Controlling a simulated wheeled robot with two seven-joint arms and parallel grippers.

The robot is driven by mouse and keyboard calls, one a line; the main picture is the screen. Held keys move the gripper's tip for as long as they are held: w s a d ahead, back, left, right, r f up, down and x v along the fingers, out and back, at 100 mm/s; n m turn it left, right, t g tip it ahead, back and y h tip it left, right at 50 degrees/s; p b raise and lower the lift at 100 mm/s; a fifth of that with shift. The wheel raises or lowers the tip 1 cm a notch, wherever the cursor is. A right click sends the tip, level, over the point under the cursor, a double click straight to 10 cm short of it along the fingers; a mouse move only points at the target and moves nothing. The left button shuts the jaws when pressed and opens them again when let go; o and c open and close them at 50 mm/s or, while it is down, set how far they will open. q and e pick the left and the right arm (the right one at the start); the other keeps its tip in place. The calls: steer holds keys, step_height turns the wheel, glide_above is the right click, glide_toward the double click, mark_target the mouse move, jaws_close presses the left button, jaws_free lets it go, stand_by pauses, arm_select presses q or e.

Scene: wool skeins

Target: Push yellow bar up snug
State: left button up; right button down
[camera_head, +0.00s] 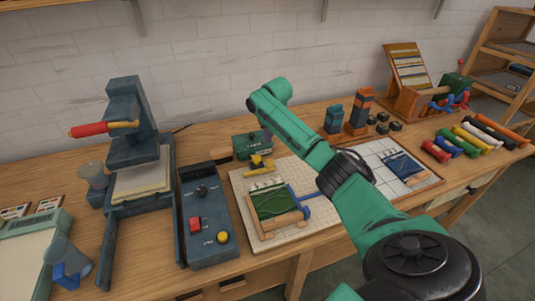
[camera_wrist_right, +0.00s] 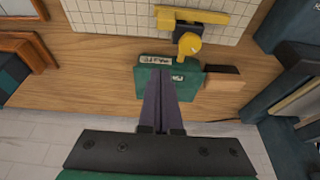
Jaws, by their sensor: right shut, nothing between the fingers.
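The yellow bar (camera_head: 263,169) lies across the far edge of the gridded board, with a rounded yellow knob (camera_head: 256,159) beside it. In the right wrist view the bar (camera_wrist_right: 205,16) is at the top, the knob (camera_wrist_right: 190,44) just below it. A green block (camera_head: 243,146) with labels stands behind the board; it also shows in the right wrist view (camera_wrist_right: 188,86). My right gripper (camera_wrist_right: 161,78) is shut and empty, its dark fingers over the green block, apart from the yellow bar. My left gripper is out of view.
A control box (camera_head: 204,218) and a press (camera_head: 131,140) stand left. Coloured skeins (camera_head: 467,139) lie right. My right arm crosses above the board.

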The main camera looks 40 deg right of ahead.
steer(key=x, duration=0.3)
steer(key=b+x, duration=0.1)
steer(key=x, duration=0.3)
steer(key=shift+w+f, duration=0.25)
steer(key=shift+w, duration=0.05)
steer(key=shift+s+r+p, duration=0.3)
steer(key=shift+s+p, duration=0.05)
steer(key=shift+p, duration=0.4)
steer(key=shift+s+a+r+p, duration=0.1)
steer(key=shift+s+a+p, duration=0.1)
steer(key=shift+s+p, duration=0.4)
steer(key=shift+s+a+p, duration=0.2)
steer(key=shift+s+p, duration=0.4)
steer(key=shift+s+a+p, duration=0.2)
steer(key=shift+s+p, duration=0.1)
steer(key=shift+s, duration=0.15)
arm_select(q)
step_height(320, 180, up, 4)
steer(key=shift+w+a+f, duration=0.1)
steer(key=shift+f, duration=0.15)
arm_select(e)
steer(key=shift+a, duration=0.1)
steer(key=shift+f, duration=0.25)
